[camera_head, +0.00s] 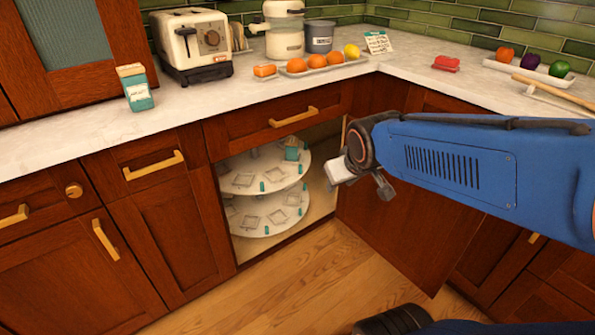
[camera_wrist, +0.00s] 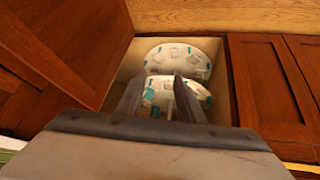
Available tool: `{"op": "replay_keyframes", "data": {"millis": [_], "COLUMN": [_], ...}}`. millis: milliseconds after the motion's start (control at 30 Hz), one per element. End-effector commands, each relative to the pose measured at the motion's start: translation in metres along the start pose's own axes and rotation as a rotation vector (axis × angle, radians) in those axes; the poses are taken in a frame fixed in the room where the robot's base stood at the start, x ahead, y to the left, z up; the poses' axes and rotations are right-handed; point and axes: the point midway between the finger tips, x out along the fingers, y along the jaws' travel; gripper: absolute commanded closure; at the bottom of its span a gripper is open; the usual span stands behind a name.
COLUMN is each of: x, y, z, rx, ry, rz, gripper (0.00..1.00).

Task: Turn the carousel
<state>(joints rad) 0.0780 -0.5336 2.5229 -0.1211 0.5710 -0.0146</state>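The carousel has two round white shelves inside the open corner cabinet: an upper shelf (camera_head: 240,184) and a lower shelf (camera_head: 265,229). Both carry small teal pieces and pale square outlines. A teal and white box (camera_head: 291,150) stands on the upper shelf towards the back right. My gripper (camera_head: 362,184) is in front of the cabinet opening, to the right of the carousel, apparently apart from it. In the wrist view my gripper (camera_wrist: 159,100) has its two fingers apart, with the carousel (camera_wrist: 190,52) seen between and beyond them.
The cabinet door (camera_head: 385,235) stands open to the right, below my arm. A drawer with a brass handle (camera_head: 293,117) is above the opening. The marble counter (camera_head: 90,137) holds a toaster (camera_head: 193,45), a fruit tray (camera_head: 312,69) and a teal carton (camera_head: 135,88). Wooden floor (camera_head: 290,282) lies clear in front.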

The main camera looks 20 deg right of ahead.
Motion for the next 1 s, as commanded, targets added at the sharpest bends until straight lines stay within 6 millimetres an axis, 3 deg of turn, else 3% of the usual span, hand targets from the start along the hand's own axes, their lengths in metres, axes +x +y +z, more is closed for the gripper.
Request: {"op": "replay_keyframes", "data": {"millis": [200, 500, 1000], "x": [0.053, 0.123, 0.237], "y": [0.021, 0.045, 0.066], "z": [-0.045, -0.093, -0.136], "rx": [-0.039, -0.105, -0.197], "ry": [0.082, 0.202, 0.410], "rz": [0.040, 0.062, 0.014], "gripper": [0.65, 0.65, 0.65]}}
